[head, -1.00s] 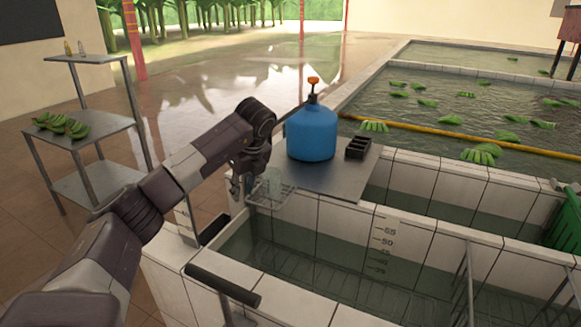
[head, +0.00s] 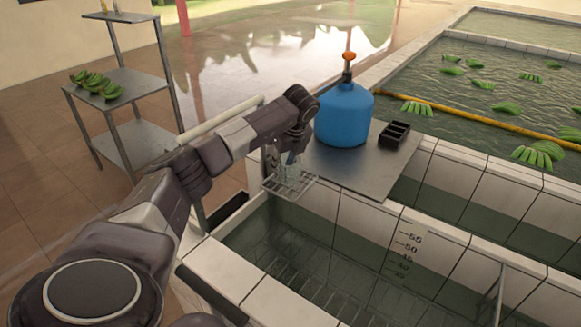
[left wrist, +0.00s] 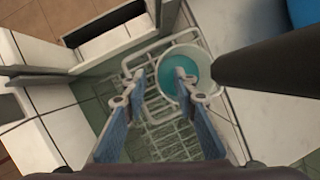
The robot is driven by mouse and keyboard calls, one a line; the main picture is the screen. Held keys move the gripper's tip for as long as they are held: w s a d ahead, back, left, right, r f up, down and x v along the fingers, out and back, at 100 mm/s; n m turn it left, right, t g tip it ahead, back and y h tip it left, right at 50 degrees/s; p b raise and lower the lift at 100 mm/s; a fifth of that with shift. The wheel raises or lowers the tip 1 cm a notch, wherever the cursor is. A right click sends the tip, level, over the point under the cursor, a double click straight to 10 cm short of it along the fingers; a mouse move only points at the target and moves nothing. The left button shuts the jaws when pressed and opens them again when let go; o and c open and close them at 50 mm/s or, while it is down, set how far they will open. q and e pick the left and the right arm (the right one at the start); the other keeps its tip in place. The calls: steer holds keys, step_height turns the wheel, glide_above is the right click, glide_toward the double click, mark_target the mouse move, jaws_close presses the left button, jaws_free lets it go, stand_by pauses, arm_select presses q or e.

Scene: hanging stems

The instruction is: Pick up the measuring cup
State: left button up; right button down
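The measuring cup (left wrist: 170,62) shows in the left wrist view as a pale round rim with teal inside, standing at a white wire rack (left wrist: 160,130). In the head view the cup is small and hard to make out against the rack (head: 290,188), at the tank's near left corner. My left gripper (left wrist: 156,86) is open. In the wrist view its right fingertip overlaps the cup's opening, while its left fingertip lies outside the cup to the left. I cannot tell whether either finger touches it. In the head view the left gripper (head: 292,160) is just above the rack. My right gripper is out of view.
A blue jug (head: 342,115) with an orange top and a black tray (head: 395,135) stand on a metal plate (head: 350,170) right of the gripper. The tiled tank wall (head: 480,195) and water are close by. A shelf with bananas (head: 97,85) stands at left.

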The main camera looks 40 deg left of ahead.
arm_select(q)
steer(key=shift+x, duration=1)
jaws_close()
steer(key=shift+w+r, duration=0.1)
steer(key=shift+r, duration=0.1)
